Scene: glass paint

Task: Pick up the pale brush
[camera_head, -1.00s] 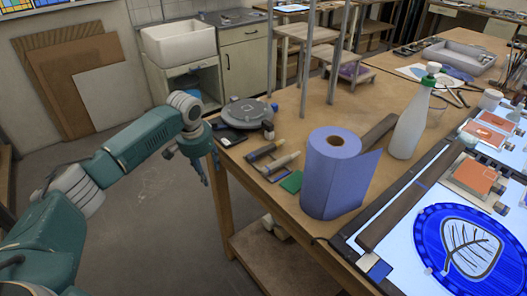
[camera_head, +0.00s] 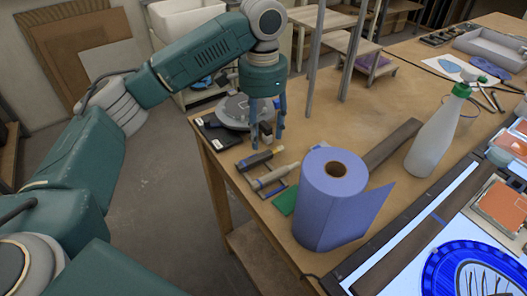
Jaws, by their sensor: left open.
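A pale brush-like tool (camera_head: 274,176) lies near the table's left edge, on or beside a small blue frame. It is small in the view, so its bristles cannot be made out. A darker tool with a yellow part (camera_head: 254,160) lies just behind it. My left gripper (camera_head: 267,138) points down above the table, behind both tools, with its blue fingers apart and nothing between them. It does not touch the pale brush. My right gripper is not in view.
A blue paper roll (camera_head: 325,205) stands close to the right of the tools. A green pad (camera_head: 286,201) lies in front of them. A round grey device (camera_head: 237,112) is behind the gripper. A white bottle (camera_head: 435,140) stands farther right.

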